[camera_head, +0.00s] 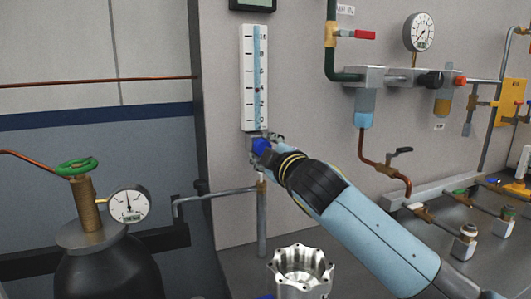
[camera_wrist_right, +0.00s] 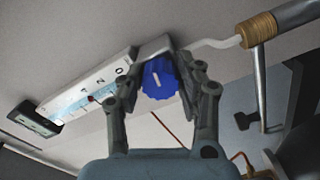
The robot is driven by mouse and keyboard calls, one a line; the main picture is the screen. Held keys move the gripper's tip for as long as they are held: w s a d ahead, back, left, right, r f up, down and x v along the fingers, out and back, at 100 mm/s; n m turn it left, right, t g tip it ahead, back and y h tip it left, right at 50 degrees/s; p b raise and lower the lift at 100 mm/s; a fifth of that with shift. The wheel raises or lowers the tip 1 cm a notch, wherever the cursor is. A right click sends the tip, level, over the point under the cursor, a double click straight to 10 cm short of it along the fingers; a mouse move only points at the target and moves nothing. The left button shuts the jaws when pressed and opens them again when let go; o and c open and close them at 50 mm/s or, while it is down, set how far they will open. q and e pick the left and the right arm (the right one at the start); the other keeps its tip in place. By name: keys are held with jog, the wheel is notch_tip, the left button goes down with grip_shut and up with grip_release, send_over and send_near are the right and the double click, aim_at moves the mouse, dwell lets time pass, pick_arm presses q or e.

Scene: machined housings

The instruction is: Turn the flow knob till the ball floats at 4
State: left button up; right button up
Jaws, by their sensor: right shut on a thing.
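The flow meter (camera_head: 247,75) is a tall white scale with a blue tube on the grey panel, marked from 0 at the bottom to 10 at the top. A small red ball (camera_head: 261,89) floats in the lower half of the tube, close to the 4 level; the exact reading is too small to tell. The blue flow knob (camera_head: 261,146) sits just below the scale and shows with a white line in the right wrist view (camera_wrist_right: 158,80). My right gripper (camera_head: 265,141) is shut on the knob, a finger on each side. My left gripper is out of view.
A dark cylinder (camera_head: 108,270) with a green handwheel (camera_head: 77,166) and a gauge (camera_head: 129,204) stands at left. A scalloped metal housing (camera_head: 302,268) is below my right arm. Piping, a red-handled valve (camera_head: 358,34) and another gauge (camera_head: 420,32) fill the right side.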

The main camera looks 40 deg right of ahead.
jog(key=shift+f+m, duration=0.1)
jog(key=shift+m, duration=0.6)
jog(key=o, duration=1.1)
jog(key=shift+o, duration=0.2)
jog(key=shift+s, duration=0.1)
jog(key=v, duration=1.2)
jog(key=shift+a, duration=0.1)
